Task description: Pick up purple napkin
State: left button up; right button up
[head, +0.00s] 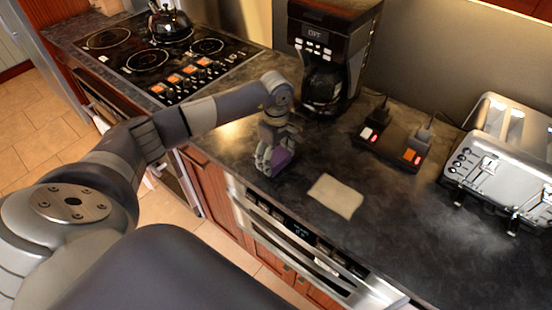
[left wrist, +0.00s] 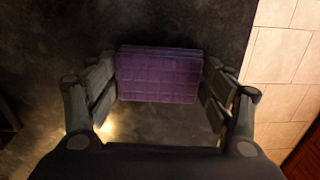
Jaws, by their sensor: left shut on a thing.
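The purple napkin (left wrist: 158,75) is a folded purple block with a grid pattern. In the left wrist view it sits between the two fingers of my left gripper (left wrist: 160,88), which are shut on its sides. In the head view the napkin (head: 280,158) shows partly behind the fingers of my left gripper (head: 268,162), at the counter's front edge. I cannot tell whether the napkin touches the counter. My right gripper is in neither view.
A cream cloth (head: 336,195) lies flat on the dark counter (head: 385,215), right of my left gripper. A coffee maker (head: 328,60), a small device with lit switches (head: 393,146) and a silver toaster (head: 502,165) stand behind. A stove (head: 165,60) is at left, a drawer appliance (head: 300,242) below.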

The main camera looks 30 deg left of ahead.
aim_at(276, 157)
pick_arm(q)
jog(key=shift+w+r+b, duration=0.1)
jog(key=shift+r+b, duration=0.3)
jog(key=shift+b, duration=0.1)
notch_tip(276, 157, up, 2)
jog(key=shift+r+b, duration=0.2)
jog(key=shift+b, duration=0.75)
jog(key=s+d+r+b, duration=0.1)
jog(key=s+b, duration=0.4)
jog(key=s, duration=1.1)
jog(key=shift+d+r, duration=0.3)
jog(key=shift+r, duration=0.05)
